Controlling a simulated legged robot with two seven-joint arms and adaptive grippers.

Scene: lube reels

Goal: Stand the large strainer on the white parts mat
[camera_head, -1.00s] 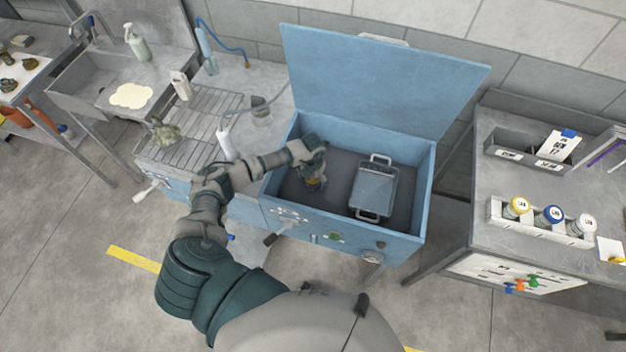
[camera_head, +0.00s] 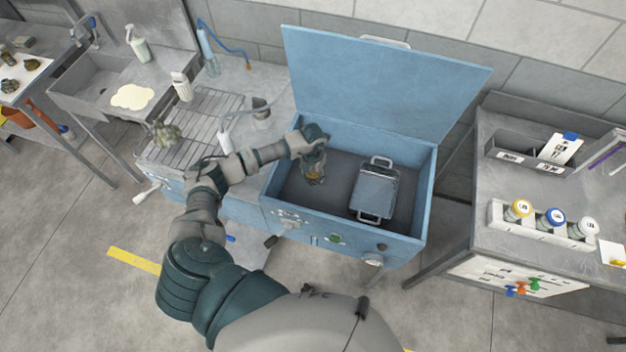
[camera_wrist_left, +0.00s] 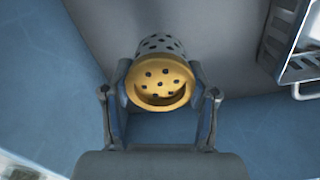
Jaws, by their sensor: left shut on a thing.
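The large strainer (camera_wrist_left: 160,78) is a perforated grey cylinder with a yellow, holed end cap. In the left wrist view it sits between the two fingers of my left gripper (camera_wrist_left: 162,92), which is shut on it. In the head view my left gripper (camera_head: 314,172) is inside the open blue tank, at its left end, and only a small yellowish part of the strainer (camera_head: 315,177) shows below the fingers. A white parts mat (camera_head: 22,76) seems to lie on the far left bench, with several dark parts on it. My right gripper is not in view.
The blue tank (camera_head: 345,226) has its lid (camera_head: 385,80) raised behind. A draining rack (camera_head: 195,128) and a sink (camera_head: 105,90) lie left. A bench (camera_head: 500,125) with bottles is right.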

